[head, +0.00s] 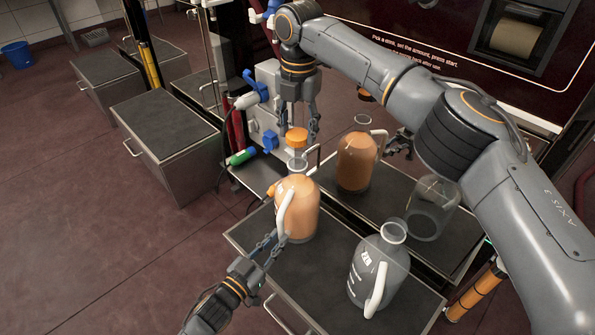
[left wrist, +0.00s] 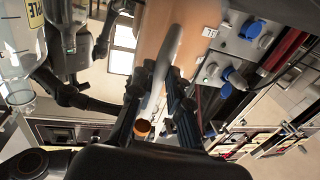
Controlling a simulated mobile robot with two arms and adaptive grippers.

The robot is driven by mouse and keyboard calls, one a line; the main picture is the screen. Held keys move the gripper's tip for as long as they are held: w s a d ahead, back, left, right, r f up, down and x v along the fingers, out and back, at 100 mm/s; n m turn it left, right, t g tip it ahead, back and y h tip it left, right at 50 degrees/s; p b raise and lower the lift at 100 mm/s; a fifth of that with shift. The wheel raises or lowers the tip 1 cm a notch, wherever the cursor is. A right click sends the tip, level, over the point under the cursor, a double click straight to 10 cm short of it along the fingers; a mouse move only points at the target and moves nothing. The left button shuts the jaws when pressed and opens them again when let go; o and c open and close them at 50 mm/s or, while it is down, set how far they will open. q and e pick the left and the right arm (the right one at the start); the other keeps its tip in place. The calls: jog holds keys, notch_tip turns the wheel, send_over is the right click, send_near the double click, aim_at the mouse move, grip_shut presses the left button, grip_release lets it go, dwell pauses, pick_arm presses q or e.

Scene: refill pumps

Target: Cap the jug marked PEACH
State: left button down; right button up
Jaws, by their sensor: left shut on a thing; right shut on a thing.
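A clear jug filled with peach-orange liquid (head: 297,210) stands upright on the front dark-topped cart. Its body also shows in the left wrist view (left wrist: 170,30); I cannot read its name. My left gripper (head: 272,248) is shut on its white handle (head: 283,212), and the left wrist view shows the fingers (left wrist: 165,85) on both sides of the handle (left wrist: 172,55). My right gripper (head: 299,128) points down, shut on an orange cap (head: 297,137) directly above the jug's neck (head: 297,164). I cannot tell whether the cap touches the neck.
A second orange-filled jug (head: 355,165) and an empty clear jug (head: 432,212) stand behind. A grey-looking jug (head: 378,272) stands right of the held jug on the front cart (head: 285,292). Blue and green connectors (head: 243,157) are at the panel.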

aim_at(298, 133)
jog(key=shift+f, duration=1.6)
jog(key=shift+f, duration=0.15)
jog(key=shift+f, duration=0.75)
jog(key=shift+f, duration=0.6)
